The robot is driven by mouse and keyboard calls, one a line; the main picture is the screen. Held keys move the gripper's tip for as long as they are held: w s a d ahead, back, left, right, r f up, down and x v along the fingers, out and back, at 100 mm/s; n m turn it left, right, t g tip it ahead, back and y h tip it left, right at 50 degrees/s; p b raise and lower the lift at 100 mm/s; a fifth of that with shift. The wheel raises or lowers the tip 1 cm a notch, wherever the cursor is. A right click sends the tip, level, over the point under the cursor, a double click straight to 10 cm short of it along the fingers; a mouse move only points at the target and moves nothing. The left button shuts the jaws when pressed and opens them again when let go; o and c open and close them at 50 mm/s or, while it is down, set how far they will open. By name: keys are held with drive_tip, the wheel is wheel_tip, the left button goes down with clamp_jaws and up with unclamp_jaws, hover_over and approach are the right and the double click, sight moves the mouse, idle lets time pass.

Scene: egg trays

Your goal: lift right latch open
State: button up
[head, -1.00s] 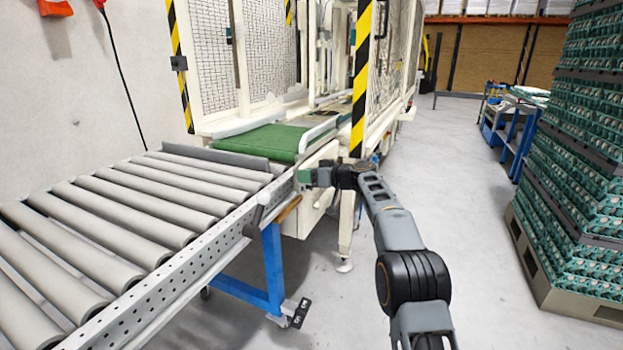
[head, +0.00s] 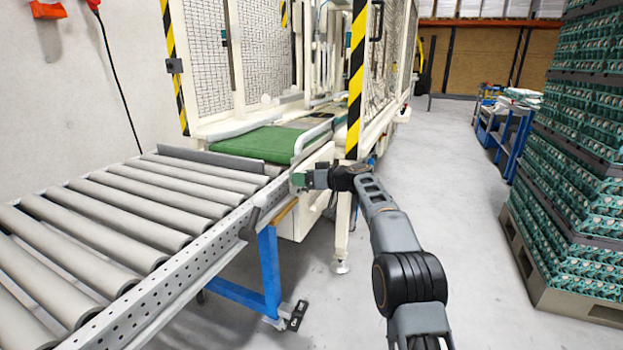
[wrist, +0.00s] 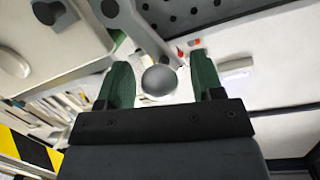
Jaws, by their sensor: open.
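The right latch shows in the wrist view as a grey lever (wrist: 135,22) ending in a round grey knob (wrist: 159,80). My gripper (wrist: 160,64) is open, with one green finger on each side of the knob. I cannot tell whether either finger touches it. In the head view my gripper (head: 300,181) is at the near right corner of the machine, beside the end of the roller conveyor. The latch cannot be clearly made out there.
The roller conveyor (head: 120,215) on a blue frame fills the left. The cream machine with a green belt (head: 255,143) stands ahead, with a striped post (head: 355,85) close by. Stacked egg trays (head: 580,190) stand right. The floor between is clear.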

drive_tip(key=v, duration=1.3)
drive_tip(key=shift+s+d+p, duration=0.15)
drive_tip(key=shift+d+p, duration=0.2)
drive_tip(key=shift+p, duration=0.05)
drive_tip(key=s+a+r+m+g+h+p, duration=0.25)
drive_tip(key=s+r+m+h+p, duration=0.3)
drive_tip(key=s+r+p, duration=1.05)
drive_tip(key=s+d+r+m+h+p, duration=0.2)
drive_tip(key=s+d+h+p, duration=0.1)
drive_tip(key=s+p, duration=0.7)
drive_tip(key=s+d+r+m+g+h+p, duration=0.1)
drive_tip(key=s+d+r+m+h+p, duration=0.1)
drive_tip(key=s+p, duration=0.9)
drive_tip(key=d+r+h, duration=0.1)
drive_tip(key=d+h, duration=0.1)
drive_tip(key=h, duration=0.1)
drive_tip(key=shift+s+d, duration=0.2)
